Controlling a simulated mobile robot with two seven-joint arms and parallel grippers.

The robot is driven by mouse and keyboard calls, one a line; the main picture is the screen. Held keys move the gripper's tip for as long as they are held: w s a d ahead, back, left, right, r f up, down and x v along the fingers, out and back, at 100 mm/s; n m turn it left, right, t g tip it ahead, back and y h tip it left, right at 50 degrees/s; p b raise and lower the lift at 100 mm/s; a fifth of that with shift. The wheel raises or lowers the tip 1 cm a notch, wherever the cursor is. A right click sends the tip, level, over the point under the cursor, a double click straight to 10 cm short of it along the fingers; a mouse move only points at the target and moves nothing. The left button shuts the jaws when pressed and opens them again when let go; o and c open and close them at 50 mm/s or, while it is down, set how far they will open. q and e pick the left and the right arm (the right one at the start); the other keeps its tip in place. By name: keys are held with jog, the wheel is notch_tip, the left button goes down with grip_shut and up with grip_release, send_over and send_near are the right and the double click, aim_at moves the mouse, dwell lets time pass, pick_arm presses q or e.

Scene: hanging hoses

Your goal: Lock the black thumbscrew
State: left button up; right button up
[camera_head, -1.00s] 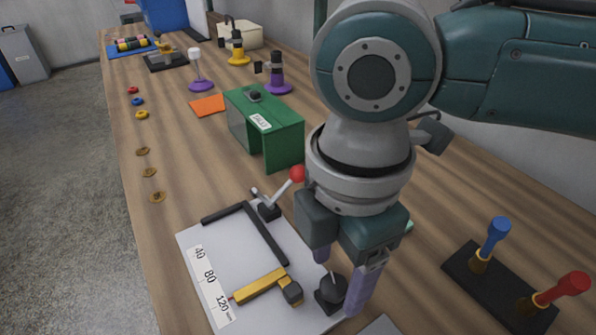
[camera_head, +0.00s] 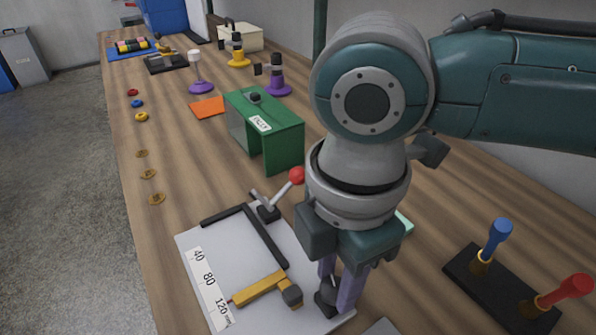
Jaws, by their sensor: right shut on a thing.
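The black thumbscrew (camera_head: 326,300) is a dark knob with a pale line on it, at the right front edge of a light grey plate (camera_head: 220,248). My right gripper (camera_head: 338,293) points down from above, its two purple fingers shut on the knob from either side. The fingers hide part of the knob, so I cannot tell how far it is turned. My left gripper is not in view.
A lever with a red ball (camera_head: 297,175) stands at the plate's back edge, close to my right gripper. A green box (camera_head: 280,135) stands behind it. A black base (camera_head: 500,290) with blue and red handles is at the right. The table's left front is clear.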

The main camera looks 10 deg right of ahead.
grip_shut()
jog(key=shift+s+r+m+p, duration=0.1)
jog(key=shift+r+m+p, duration=0.15)
jog(key=shift+m+p, duration=0.7)
jog(key=m+p, duration=0.4)
jog(key=p, duration=0.1)
jog(key=m+p, duration=0.3)
jog(key=m, duration=0.1)
jog(key=shift+f, duration=0.1)
jog(key=shift+a+f+m+p, duration=0.1)
jog(key=shift+m+p, duration=0.5)
jog(key=shift+m, duration=1.25)
